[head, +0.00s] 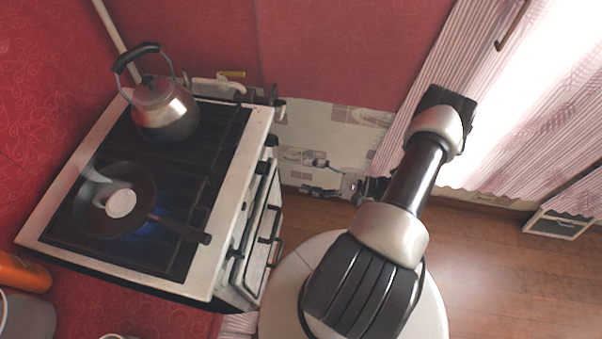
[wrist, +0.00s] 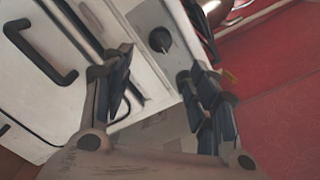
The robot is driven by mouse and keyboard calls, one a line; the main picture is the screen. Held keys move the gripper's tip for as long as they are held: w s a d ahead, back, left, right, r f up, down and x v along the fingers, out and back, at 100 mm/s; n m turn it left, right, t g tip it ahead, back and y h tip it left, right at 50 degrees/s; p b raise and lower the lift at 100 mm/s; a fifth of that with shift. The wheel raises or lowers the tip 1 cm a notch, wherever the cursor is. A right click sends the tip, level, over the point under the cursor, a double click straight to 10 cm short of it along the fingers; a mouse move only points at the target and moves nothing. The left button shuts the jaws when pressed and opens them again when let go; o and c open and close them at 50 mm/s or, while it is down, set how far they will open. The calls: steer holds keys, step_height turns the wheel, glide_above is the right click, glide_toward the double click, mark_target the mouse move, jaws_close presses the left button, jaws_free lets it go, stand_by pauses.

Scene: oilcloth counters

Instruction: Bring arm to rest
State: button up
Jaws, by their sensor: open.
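My gripper (head: 322,178) is in the head view to the right of the stove, in front of the tiled wall strip and small in the picture. In the wrist view, my gripper (wrist: 163,92) shows its two dark-padded fingers spread apart with nothing between them. Beyond the fingers is the stove front with a dark knob (wrist: 160,40) and an oven door handle (wrist: 40,55). My arm rises from the base and bends over at the upper right of the head view. Part of the forearm is hidden behind the upper arm link.
The stove (head: 258,135) stands at left with a kettle (head: 165,112) at the back and a frying pan (head: 95,220) over a blue flame, a pale round thing (head: 121,203) in it. A striped curtain (head: 480,60) hangs at right.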

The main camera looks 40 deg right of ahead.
steer(key=shift+r, duration=0.1)
stand_by(0.5)
steer(key=a+r+n+g, duration=0.6)
steer(key=a+r+g, duration=0.1)
steer(key=r, duration=0.3)
steer(key=a+r+n+g, duration=0.5)
steer(key=a+r+g, duration=0.15)
steer(key=r, duration=0.35)
steer(key=s+a+r+n+t+h, duration=0.2)
steer(key=s+a+r+n+h, duration=0.1)
steer(key=r, duration=0.4)
steer(key=s+a+r+n+t+h, duration=0.1)
steer(key=s+a+r+n+h, duration=0.2)
steer(key=s+r+n+h, duration=0.2)
step_height(320, 180, up, 2)
steer(key=s+h, duration=0.1)
steer(key=h, duration=0.2)
steer(key=shift+s+a+r+t, duration=0.15)
steer(key=shift+s+a+t, duration=0.2)
steer(key=shift+s, duration=0.05)
